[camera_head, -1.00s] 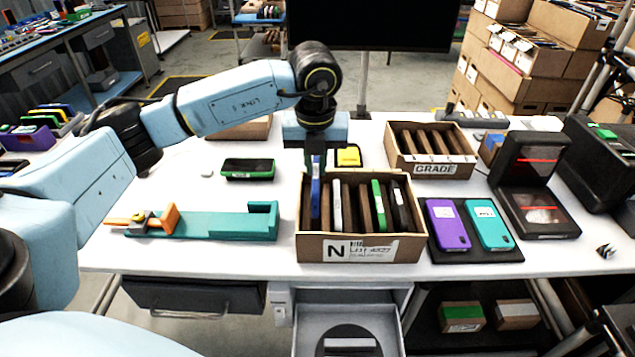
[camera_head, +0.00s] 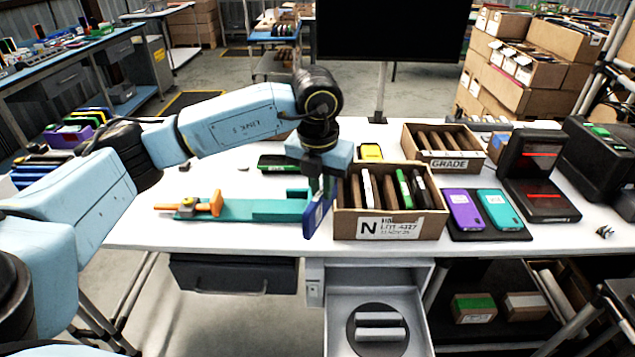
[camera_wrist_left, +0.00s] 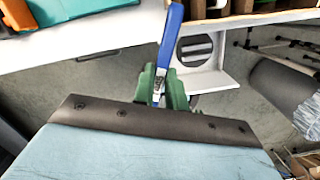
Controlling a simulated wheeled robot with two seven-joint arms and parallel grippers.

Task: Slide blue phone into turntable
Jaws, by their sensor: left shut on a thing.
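The blue phone (camera_head: 317,215) is held upright, edge-on, at the left of the N carton near the table's front edge. My left gripper (camera_head: 322,180) is shut on it from above. In the left wrist view the blue phone (camera_wrist_left: 171,38) stands out beyond the green fingers of my left gripper (camera_wrist_left: 162,85). The turntable (camera_head: 357,335) is a dark round disc with pale raised bars, inside the open drawer below the table. It also shows in the left wrist view (camera_wrist_left: 184,58), just right of the phone. My right gripper is out of view.
The N carton (camera_head: 392,228) holds several upright phones and dividers. A teal fixture with an orange clamp (camera_head: 250,210) lies left of the held phone. The drawer (camera_head: 422,300) is pulled out and open above. Purple (camera_head: 464,208) and teal (camera_head: 499,209) phones lie on a dark pad.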

